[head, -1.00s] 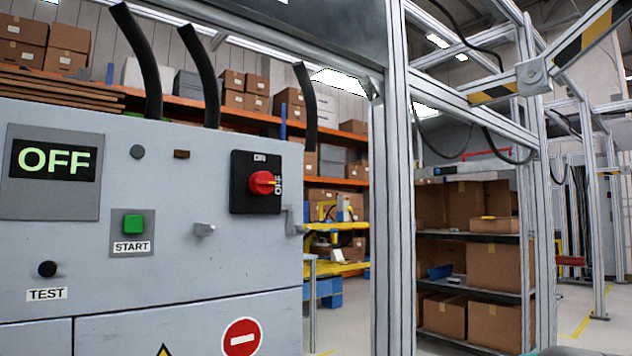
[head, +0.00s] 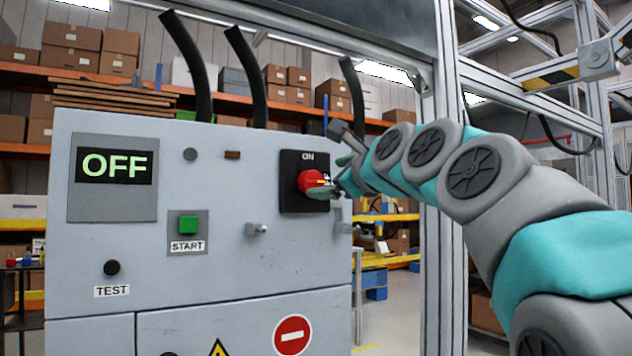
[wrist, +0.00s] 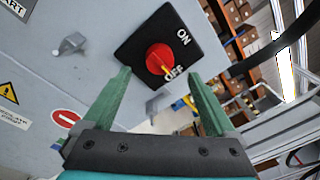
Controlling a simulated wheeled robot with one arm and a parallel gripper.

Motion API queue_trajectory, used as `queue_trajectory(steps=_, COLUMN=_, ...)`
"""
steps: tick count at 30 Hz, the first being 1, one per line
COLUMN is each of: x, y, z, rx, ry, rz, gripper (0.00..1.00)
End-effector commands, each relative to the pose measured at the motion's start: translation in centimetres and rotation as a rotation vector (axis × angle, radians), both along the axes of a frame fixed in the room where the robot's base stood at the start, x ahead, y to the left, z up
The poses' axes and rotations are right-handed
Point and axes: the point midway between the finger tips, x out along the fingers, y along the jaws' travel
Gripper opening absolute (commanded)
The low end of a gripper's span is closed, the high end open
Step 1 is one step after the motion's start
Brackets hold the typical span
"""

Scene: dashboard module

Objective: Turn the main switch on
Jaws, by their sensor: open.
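The main switch is a red rotary knob (head: 311,181) on a black square plate (head: 290,203), at the right side of the grey cabinet front. In the wrist view the red knob (wrist: 159,59) shows with its yellow mark toward the OFF label. A display (head: 114,164) on the cabinet reads OFF. My gripper (head: 325,191) reaches in from the right, in front of the switch plate. In the wrist view my gripper (wrist: 162,82) has its two green fingers spread apart, with the knob beyond and between the tips. Nothing is held; contact with the knob cannot be told.
The grey cabinet (head: 200,272) also carries a green START button (head: 189,224), a black TEST button (head: 112,268) and a small metal latch (head: 256,229). A metal frame post (head: 447,220) stands right of the cabinet, behind my arm. Black cables rise from the cabinet top.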

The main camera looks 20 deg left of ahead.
Motion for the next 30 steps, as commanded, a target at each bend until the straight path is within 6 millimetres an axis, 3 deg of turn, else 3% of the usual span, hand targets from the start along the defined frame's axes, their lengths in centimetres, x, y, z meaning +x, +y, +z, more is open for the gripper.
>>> queue_trajectory(steps=15, x=4.3, y=4.0, z=-0.1, rx=-0.006, ry=0.003, rz=-0.001, gripper=0.92)
queue_trajectory(steps=30, x=5.2, y=5.1, z=-0.1, rx=-0.005, ry=0.000, rz=-0.001, gripper=0.92)
